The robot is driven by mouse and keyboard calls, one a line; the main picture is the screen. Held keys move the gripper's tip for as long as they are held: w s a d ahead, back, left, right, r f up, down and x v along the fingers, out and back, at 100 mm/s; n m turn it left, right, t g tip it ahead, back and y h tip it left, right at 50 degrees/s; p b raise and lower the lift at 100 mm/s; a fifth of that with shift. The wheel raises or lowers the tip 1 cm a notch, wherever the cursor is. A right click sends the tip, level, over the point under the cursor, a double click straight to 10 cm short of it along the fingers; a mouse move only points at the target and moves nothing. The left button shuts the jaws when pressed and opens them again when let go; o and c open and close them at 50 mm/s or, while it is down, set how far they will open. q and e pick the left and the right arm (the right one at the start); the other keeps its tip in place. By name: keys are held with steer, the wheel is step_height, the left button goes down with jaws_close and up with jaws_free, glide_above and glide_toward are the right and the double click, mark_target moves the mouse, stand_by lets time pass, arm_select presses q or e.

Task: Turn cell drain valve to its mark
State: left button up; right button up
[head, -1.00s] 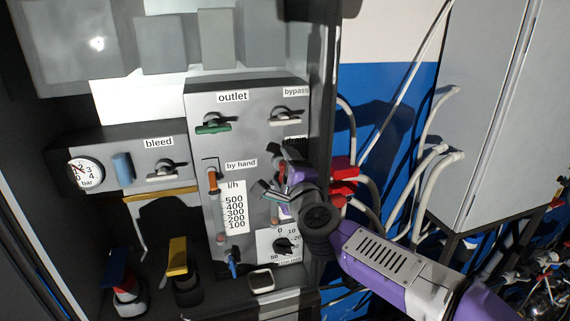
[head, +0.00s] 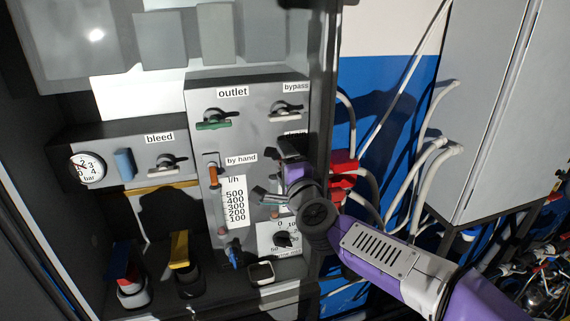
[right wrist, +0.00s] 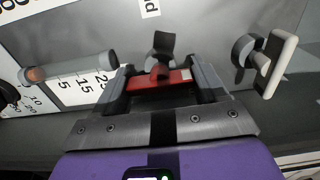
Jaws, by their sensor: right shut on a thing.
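The drain valve's red handle (right wrist: 165,79) shows in the right wrist view, lying across between my two fingers, with its dark hub just beyond it. My right gripper (right wrist: 159,80) is shut on this handle, one finger at each end. In the head view my right gripper (head: 275,176) reaches in from the right to the panel's right part and hides the handle and most of its label. I cannot make out the mark. My left gripper is not in view.
The white bypass handle (head: 286,112) is close above my gripper, and also shows in the right wrist view (right wrist: 278,64). The green outlet handle (head: 213,125), the flow tube (head: 221,205) and a dial (head: 283,240) surround it. A dark cabinet post (head: 323,90) stands just right.

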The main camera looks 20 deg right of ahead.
steer(key=o, duration=1.1)
steer(key=shift+c, duration=0.2)
steer(key=shift+f, duration=0.1)
